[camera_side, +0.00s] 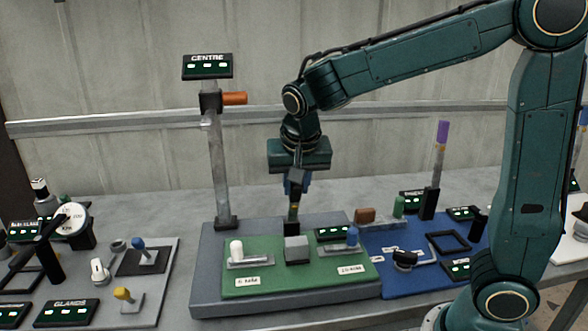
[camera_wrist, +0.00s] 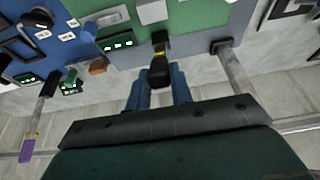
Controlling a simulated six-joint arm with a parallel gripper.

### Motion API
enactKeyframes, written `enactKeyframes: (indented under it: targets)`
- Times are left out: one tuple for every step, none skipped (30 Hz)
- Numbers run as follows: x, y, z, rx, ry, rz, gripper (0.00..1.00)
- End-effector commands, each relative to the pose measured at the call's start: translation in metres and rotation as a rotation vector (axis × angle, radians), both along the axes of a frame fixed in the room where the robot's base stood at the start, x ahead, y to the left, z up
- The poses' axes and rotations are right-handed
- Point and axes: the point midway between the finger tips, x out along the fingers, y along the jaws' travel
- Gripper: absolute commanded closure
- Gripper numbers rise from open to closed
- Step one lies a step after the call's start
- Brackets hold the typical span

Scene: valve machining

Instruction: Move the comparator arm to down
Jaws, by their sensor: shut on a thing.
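A black upright arm with a yellow band (camera_side: 293,218) rises behind a grey block (camera_side: 297,249) on the green panel. It looks like the comparator arm, but no readable label confirms this. My gripper (camera_side: 296,186) is over it, pointing down, with its blue fingers around the arm's top. In the wrist view the arm's dark end (camera_wrist: 160,72) lies between the two blue fingertips (camera_wrist: 159,88), and my gripper is shut on it. The fingers partly hide the top of the arm in the side view.
Left of my gripper stands a grey post (camera_side: 219,170) with an orange handle (camera_side: 234,98) and a CENTRE display (camera_side: 207,66). White (camera_side: 236,250) and blue (camera_side: 352,236) knobs flank the block. A purple-topped rod (camera_side: 441,135) stands to the right.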

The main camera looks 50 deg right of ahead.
Motion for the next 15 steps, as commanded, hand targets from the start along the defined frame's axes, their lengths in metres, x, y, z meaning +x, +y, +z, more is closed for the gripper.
enactKeyframes:
  targets:
    - [-0.0017,0.0012,-0.0003,0.002,0.007,0.003,1.00]
    - [-0.0016,0.0012,-0.0001,0.002,0.007,0.003,1.00]
    - [-0.0016,0.0012,0.0000,0.003,0.006,0.003,1.00]
    - [-0.0015,0.0011,0.0001,0.002,0.005,0.003,1.00]
    - [-0.0015,0.0011,0.0003,0.002,0.005,0.003,1.00]
    - [-0.0015,0.0011,0.0004,0.002,0.005,0.002,1.00]
    - [-0.0015,0.0011,0.0004,0.002,0.005,0.002,1.00]
    - [-0.0015,0.0013,0.0004,0.003,0.004,0.003,1.00]
    - [-0.0018,0.0015,0.0003,0.002,0.004,0.003,1.00]
    - [-0.0021,0.0019,0.0001,0.002,0.004,0.003,1.00]
    - [-0.0026,0.0023,-0.0003,0.002,0.004,0.003,1.00]
    - [-0.0033,0.0030,-0.0009,0.002,0.004,0.003,1.00]
    - [-0.0039,0.0036,-0.0014,0.002,0.004,0.003,1.00]
    - [-0.0046,0.0044,-0.0021,0.002,0.004,0.003,1.00]
    - [-0.0056,0.0056,-0.0030,0.002,0.004,0.003,1.00]
